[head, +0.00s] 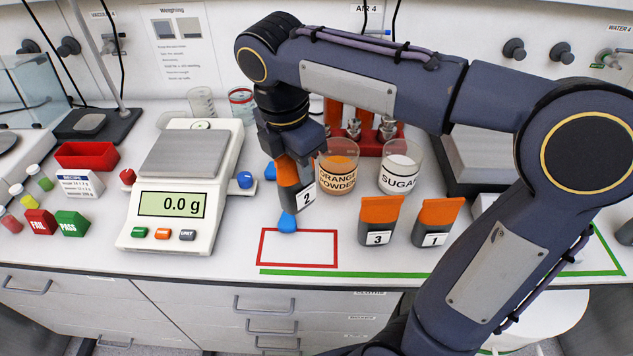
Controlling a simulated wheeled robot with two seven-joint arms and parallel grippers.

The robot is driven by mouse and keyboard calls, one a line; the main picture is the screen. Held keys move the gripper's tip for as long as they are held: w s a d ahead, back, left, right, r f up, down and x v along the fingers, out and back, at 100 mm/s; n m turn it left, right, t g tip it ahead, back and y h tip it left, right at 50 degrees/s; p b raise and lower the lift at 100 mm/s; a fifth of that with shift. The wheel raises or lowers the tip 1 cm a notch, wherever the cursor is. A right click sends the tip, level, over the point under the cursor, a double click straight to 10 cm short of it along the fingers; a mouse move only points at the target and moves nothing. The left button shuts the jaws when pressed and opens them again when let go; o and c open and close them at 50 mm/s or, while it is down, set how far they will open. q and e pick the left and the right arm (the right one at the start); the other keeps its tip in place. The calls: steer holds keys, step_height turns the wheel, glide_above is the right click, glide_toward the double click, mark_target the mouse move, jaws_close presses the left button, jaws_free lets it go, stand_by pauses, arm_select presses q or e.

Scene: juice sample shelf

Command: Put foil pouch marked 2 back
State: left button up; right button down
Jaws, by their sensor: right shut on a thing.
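The foil pouch marked 2 (306,197), orange with a white label, is in my right gripper (282,195). The gripper points down and is shut on the pouch, with blue tips showing beside it. The pouch is behind the red outlined rectangle (298,232) on the bench; I cannot tell whether it touches the bench. The rectangle is empty. Pouch 3 (378,221) and pouch 1 (436,222) stand upright side by side to the right, behind the green line (345,273). My left gripper is not in view.
A scale (175,206) reading 0.0 g, its pan empty, stands left of the pouch. The orange powder beaker (338,168) and sugar beaker (400,172) stand close on the right. A red rack (379,143) is behind them. FAIL (39,223) and PASS (72,224) blocks sit at the left.

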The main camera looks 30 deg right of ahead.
steer(key=d+f, duration=0.1)
steer(key=f, duration=0.2)
steer(key=w+d+f, duration=0.1)
steer(key=d+f, duration=0.1)
steer(key=f, duration=0.1)
steer(key=w+d+f, duration=0.1)
steer(key=d+f, duration=0.1)
steer(key=f, duration=0.1)
steer(key=shift+w+d+f+b, duration=0.2)
steer(key=shift+b, duration=0.15)
steer(key=shift+f, duration=0.1)
steer(key=c, duration=1.1)
jaws_free()
